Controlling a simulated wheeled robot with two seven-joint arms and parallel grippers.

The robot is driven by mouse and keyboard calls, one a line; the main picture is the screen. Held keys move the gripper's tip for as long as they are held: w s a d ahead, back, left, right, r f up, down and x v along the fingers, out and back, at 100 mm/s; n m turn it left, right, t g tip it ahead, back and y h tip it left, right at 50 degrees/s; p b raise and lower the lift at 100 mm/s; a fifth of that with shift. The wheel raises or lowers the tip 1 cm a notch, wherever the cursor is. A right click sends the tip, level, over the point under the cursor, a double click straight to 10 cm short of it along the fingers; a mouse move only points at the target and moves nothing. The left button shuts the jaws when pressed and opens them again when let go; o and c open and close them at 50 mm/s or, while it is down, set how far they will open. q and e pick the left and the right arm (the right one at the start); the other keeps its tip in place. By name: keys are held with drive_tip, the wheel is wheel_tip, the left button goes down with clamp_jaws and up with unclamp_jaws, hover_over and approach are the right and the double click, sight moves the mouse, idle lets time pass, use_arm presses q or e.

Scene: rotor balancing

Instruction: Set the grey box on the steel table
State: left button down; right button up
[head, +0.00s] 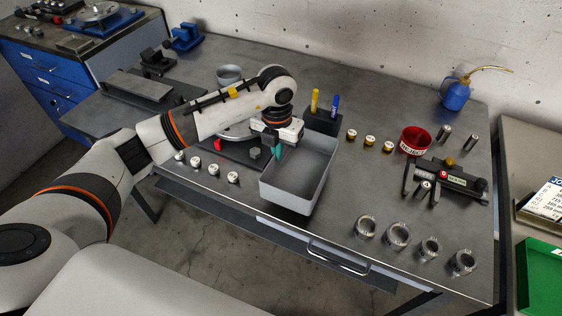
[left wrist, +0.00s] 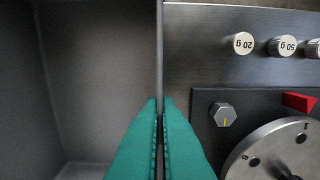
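The grey box (head: 292,196) is an open, empty tray at the front middle of the steel table (head: 345,210), close to the front edge. I cannot tell whether its bottom touches the tabletop or hangs just above it. My left gripper (head: 277,153) comes down at the box's left wall, with its green fingers closed on either side. In the left wrist view the fingers (left wrist: 161,135) pinch the thin wall, and the grey box (left wrist: 95,80) fills the left side. The fingertips hide part of the wall. My right gripper is not in view.
Left of the box are a dark plate with a rotor disc (left wrist: 285,150) and several weights (head: 214,169). Behind stands a black holder (head: 322,121) with two markers.

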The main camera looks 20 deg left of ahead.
sight(278, 166)
use_arm(q)
wheel_tip(278, 166, down, 4)
drive_tip(key=shift+w+f+p, duration=0.1)
drive_tip(key=shift+f+p, duration=0.05)
drive_tip(key=shift+p, duration=0.2)
drive_tip(key=shift+f, duration=0.1)
drive_tip(key=c, duration=2.1)
unclamp_jaws()
drive_tip(key=shift+f, duration=0.1)
drive_tip(key=o, duration=0.4)
drive_tip(key=shift+r, duration=0.35)
wheel_tip(278, 166, up, 12)
drive_tip(key=shift+f+b, duration=0.15)
drive_tip(key=shift+b, duration=1.1)
